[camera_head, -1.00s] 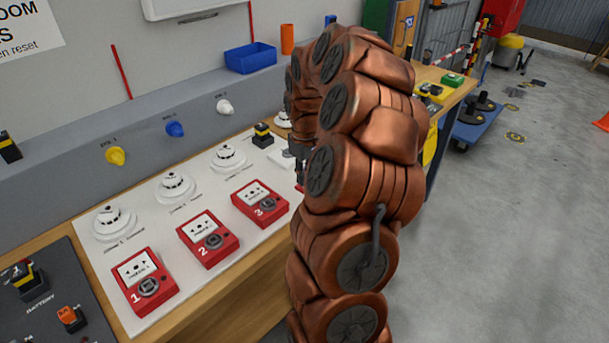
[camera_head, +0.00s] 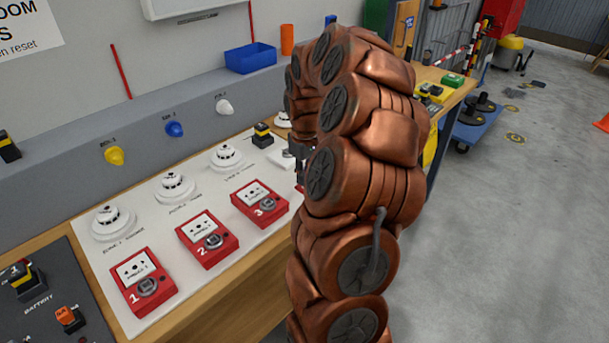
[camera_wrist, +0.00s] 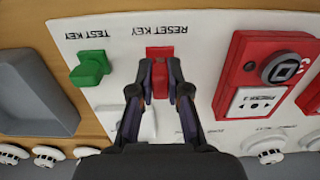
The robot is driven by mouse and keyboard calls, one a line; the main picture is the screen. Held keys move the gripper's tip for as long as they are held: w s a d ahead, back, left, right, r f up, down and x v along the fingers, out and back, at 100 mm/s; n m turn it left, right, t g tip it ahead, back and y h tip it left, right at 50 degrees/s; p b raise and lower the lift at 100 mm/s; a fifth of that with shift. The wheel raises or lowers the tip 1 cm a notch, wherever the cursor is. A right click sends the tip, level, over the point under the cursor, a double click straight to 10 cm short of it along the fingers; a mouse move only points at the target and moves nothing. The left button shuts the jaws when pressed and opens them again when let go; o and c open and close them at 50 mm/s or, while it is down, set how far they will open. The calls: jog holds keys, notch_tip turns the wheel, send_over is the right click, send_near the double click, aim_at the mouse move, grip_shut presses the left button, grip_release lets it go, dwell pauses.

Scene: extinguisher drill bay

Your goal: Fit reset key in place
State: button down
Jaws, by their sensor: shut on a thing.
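The red reset key (camera_wrist: 159,78) is between my gripper's fingertips in the wrist view, over the upside-down RESET KEY label's spot on the white panel (camera_wrist: 205,25). My gripper (camera_wrist: 159,72) is shut on it. A red patch (camera_wrist: 160,52) shows just beyond the fingertips; whether it is part of the key or its seat I cannot tell. How deep the key sits is hidden by the fingers. In the head view my arm covers the key and most of my gripper.
A green test key (camera_wrist: 90,67) stands beside the gripper, left in the wrist view. A red call point (camera_wrist: 262,85) is close on the right. In the head view, red call points (camera_head: 207,240) and white detectors (camera_head: 175,187) line the panel. A blue bin (camera_head: 250,57) stands behind.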

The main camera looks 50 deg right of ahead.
jog(key=shift+f+b, duration=0.55)
jog(key=shift+f, duration=0.2)
dwell(1.0)
jog(key=c, duration=0.7)
grip_release()
jog(key=shift+r, duration=0.15)
jog(key=shift+r+p, duration=0.65)
jog(key=shift+r, duration=2.75)
